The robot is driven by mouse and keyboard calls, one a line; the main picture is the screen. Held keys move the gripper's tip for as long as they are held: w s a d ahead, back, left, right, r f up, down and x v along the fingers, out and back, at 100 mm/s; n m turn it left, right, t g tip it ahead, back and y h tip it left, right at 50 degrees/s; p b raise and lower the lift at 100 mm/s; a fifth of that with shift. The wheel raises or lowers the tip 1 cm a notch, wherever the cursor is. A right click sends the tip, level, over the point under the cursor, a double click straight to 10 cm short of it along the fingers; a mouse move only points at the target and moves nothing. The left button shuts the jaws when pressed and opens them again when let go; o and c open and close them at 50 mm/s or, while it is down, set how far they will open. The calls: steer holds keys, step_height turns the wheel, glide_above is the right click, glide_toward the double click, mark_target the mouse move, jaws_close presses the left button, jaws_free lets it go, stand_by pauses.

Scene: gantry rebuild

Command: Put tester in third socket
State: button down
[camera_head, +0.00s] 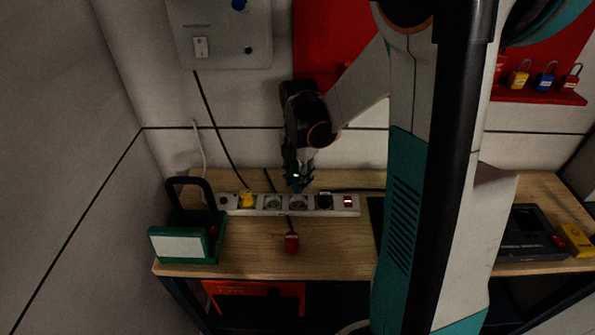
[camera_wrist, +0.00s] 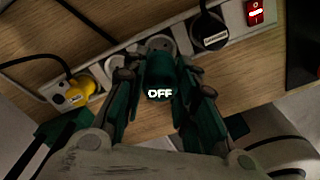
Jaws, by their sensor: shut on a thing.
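My gripper (camera_head: 298,180) is shut on the tester (camera_wrist: 160,78), a dark green body with a lit "OFF" label in the wrist view. It holds the tester just above the white power strip (camera_head: 311,211). The strip has a yellow plug (camera_head: 246,198) at left, two empty round sockets (camera_head: 272,202) in the middle, then a black plug (camera_head: 323,201) and a lit red switch (camera_head: 348,201). In the wrist view the tester's far end overlaps the right empty socket (camera_wrist: 160,43); the left empty socket (camera_wrist: 110,68) is partly behind a finger. Contact with the strip cannot be told.
A red plug (camera_head: 291,243) on a black cable lies in front of the strip. A green case (camera_head: 186,246) stands at the bench's left end. A dark device (camera_head: 525,232) and a yellow item (camera_head: 577,240) lie at right. The wooden bench (camera_head: 255,259) is clear in front.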

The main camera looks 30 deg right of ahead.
mark_target(298, 175)
steer(key=shift+f+b, duration=2)
steer(key=shift+f, duration=0.85)
steer(key=shift+f+b, duration=0.6)
steer(key=c, duration=1.6)
jaws_free()
steer(key=shift+o, duration=0.2)
steer(key=shift+r+p, duration=3.95)
steer(key=shift+r, duration=1.65)
steer(key=shift+s+a, duration=0.1)
steer(key=shift+a, duration=0.05)
